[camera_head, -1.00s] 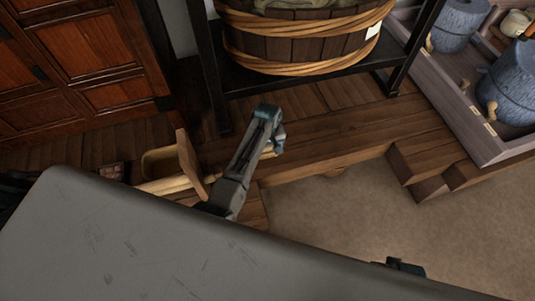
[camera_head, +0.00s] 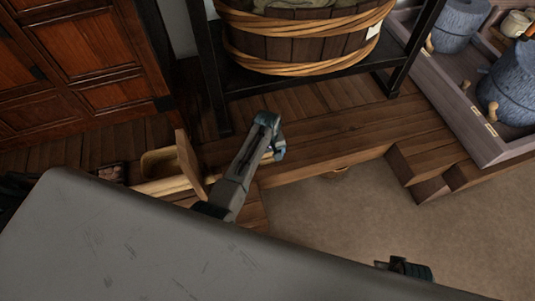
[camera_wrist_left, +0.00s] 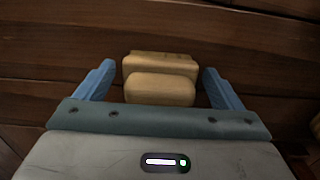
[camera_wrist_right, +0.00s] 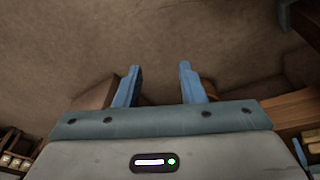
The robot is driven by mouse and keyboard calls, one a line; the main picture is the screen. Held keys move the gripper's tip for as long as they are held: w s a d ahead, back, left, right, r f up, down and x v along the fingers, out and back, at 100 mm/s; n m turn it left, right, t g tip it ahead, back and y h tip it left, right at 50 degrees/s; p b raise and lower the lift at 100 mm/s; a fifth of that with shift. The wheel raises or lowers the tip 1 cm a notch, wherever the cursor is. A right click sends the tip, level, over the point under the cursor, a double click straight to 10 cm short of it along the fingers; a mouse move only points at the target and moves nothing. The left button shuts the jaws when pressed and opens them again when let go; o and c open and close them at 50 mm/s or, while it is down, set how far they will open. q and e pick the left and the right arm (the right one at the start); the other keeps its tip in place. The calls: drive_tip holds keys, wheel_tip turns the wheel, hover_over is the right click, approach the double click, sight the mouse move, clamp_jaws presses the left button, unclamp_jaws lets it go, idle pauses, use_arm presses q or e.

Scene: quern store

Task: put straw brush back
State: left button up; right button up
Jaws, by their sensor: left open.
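My left gripper (camera_head: 274,152) is over the wooden step at the centre of the head view. In the left wrist view its two blue fingers (camera_wrist_left: 160,84) are apart. Two pale, blunt wooden pieces (camera_wrist_left: 160,88) lie between them, with a gap at each side; I cannot tell whether they belong to the straw brush. No straw bristles can be made out in any view. My right gripper (camera_wrist_right: 160,84) is open and empty above the brown floor; part of it shows at the bottom of the head view (camera_head: 405,268).
A pale wooden box (camera_head: 158,162) with an upright board (camera_head: 190,165) stands left of my left arm. A wooden tub (camera_head: 300,42) sits on a black rack (camera_head: 215,85). A grey tray (camera_head: 462,118) with stone querns (camera_head: 507,92) is at the right.

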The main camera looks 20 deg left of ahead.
use_arm(q)
drive_tip(key=shift+r, duration=0.25)
wheel_tip(320, 180, up, 12)
drive_tip(key=shift+f+p, duration=0.1)
drive_tip(key=shift+p, duration=0.85)
use_arm(e)
wheel_tip(320, 180, down, 6)
drive_tip(key=s, duration=0.1)
drive_tip(key=shift+s+d+f, duration=0.15)
drive_tip(key=shift+s+d, duration=0.05)
drive_tip(key=shift+d, duration=0.05)
